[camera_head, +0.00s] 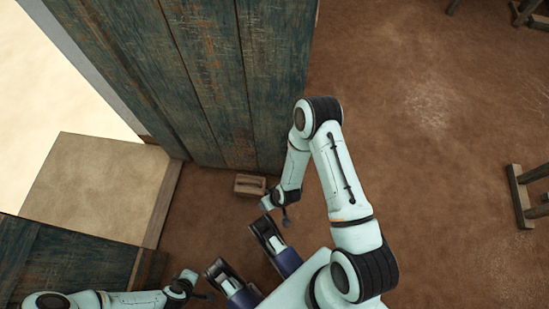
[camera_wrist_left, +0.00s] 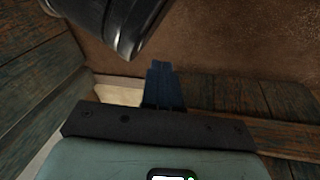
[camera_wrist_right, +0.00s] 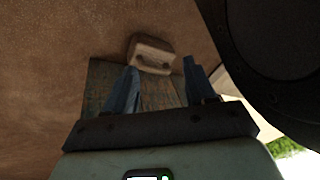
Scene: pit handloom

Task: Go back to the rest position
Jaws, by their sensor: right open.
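My left arm (camera_head: 140,299) comes in low at the left of the head view, beside dark planks. In the left wrist view, the two blue fingers of my left gripper (camera_wrist_left: 162,66) are together, with nothing visible between them. My right arm (camera_head: 338,175) is bent, its elbow up and its forearm folded down near a small wooden block. In the right wrist view, the fingers of my right gripper (camera_wrist_right: 160,66) are apart and empty. The pale wooden block (camera_wrist_right: 151,54) with a dark slot shows beyond the fingertips, apart from them.
The block sits on the earth floor (camera_head: 430,120) at the end of a weathered blue-green plank surface (camera_head: 205,75). A pale slab (camera_head: 95,185) and more dark planks (camera_head: 60,262) lie at the left. Wooden legs (camera_head: 520,195) stand at the far right; the floor between is clear.

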